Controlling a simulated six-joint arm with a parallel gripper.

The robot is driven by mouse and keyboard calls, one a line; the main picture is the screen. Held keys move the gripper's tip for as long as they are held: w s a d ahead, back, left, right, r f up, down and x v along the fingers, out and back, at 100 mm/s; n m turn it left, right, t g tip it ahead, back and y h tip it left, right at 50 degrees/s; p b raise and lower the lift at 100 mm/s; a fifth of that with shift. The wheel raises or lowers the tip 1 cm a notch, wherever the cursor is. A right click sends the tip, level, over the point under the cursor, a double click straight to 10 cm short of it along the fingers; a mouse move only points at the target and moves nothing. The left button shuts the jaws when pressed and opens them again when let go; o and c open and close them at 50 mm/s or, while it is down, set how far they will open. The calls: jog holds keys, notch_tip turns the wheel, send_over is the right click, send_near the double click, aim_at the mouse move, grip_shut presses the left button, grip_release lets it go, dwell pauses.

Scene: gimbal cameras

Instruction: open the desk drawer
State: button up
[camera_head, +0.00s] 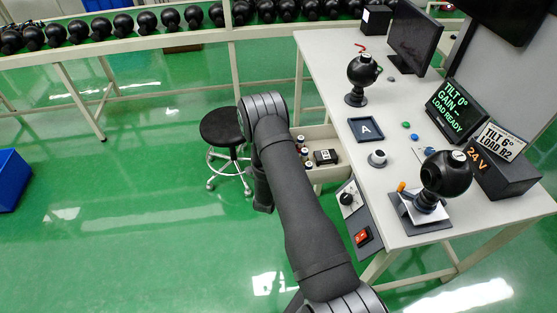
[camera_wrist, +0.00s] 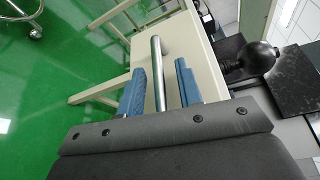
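The cream desk drawer (camera_head: 325,174) stands pulled out from the left side of the desk (camera_head: 330,50). Small bottles (camera_head: 303,148) and a black box (camera_head: 325,157) lie inside it. In the wrist view, my gripper (camera_wrist: 159,68) has its two blue fingers apart. A round metal bar handle (camera_wrist: 157,55) runs between them, with a visible gap on the right side and a narrower one on the left. The handle is in front of a cream panel (camera_wrist: 190,45). In the head view my arm hides the drawer's front, the handle and the gripper.
A black stool (camera_head: 222,127) stands left of my arm. On the desk are a camera on a gimbal (camera_head: 445,175), another black ball-shaped device (camera_head: 362,72), a tray marked A (camera_head: 366,130) and a monitor (camera_head: 415,42). Green floor is clear at lower left, except a blue bin (camera_head: 12,180).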

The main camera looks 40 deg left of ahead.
jog(key=v, duration=1.7)
jog(key=shift+f, duration=0.1)
jog(key=x, duration=1.7)
jog(key=shift+w, duration=0.15)
jog(key=shift+s+d, duration=0.1)
jog(key=shift+s, duration=0.4)
jog(key=v, duration=1.6)
jog(key=shift+s, duration=0.2)
jog(key=shift+d, duration=0.15)
